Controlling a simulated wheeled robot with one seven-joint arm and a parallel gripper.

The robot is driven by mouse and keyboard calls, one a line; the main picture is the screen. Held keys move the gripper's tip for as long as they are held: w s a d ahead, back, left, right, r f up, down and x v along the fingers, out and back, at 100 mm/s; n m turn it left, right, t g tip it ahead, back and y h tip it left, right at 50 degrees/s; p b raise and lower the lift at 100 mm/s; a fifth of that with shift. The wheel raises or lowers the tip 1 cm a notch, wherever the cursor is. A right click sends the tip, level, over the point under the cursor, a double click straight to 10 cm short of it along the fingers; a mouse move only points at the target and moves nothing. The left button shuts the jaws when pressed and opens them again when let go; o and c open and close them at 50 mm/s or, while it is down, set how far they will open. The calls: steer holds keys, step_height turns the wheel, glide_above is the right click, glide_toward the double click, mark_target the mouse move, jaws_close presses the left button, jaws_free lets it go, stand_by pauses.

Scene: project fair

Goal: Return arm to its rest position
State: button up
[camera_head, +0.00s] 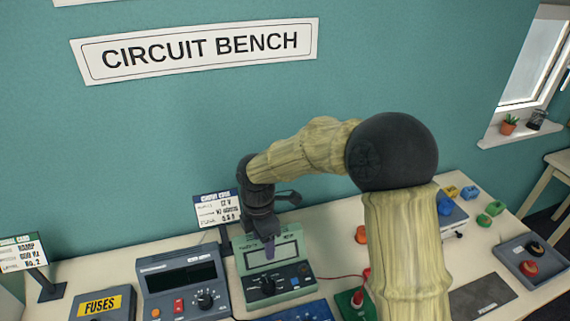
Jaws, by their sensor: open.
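My arm reaches up from the bottom right, bends at a large black joint, and runs left and down over the bench. My gripper (267,238) is at its end, dark and pointing down in front of a green meter (272,262). It is open, and I see nothing held in it. The gap between its fingers is hard to make out from here. I cannot tell whether its tip touches the meter.
The bench (340,228) also holds a grey meter (184,281), a fuses box (102,304), a red button on a green base (356,300), and a grey tray (534,262) at right. A sign card (217,208) stands close behind my gripper.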

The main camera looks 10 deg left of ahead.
steer(key=s+d+m+t, duration=0.1)
steer(key=s+d+m, duration=0.2)
steer(key=d+m, duration=0.5)
steer(key=s+d+r+m+t, duration=0.1)
steer(key=s+d+m, duration=0.2)
steer(key=d+m, duration=0.5)
steer(key=s+d+r+m+t, duration=0.1)
steer(key=s+d+m, duration=0.3)
steer(key=d+m, duration=0.5)
steer(key=shift+d, duration=1.15)
steer(key=shift+r, duration=0.1)
steer(key=shift+a, duration=0.1)
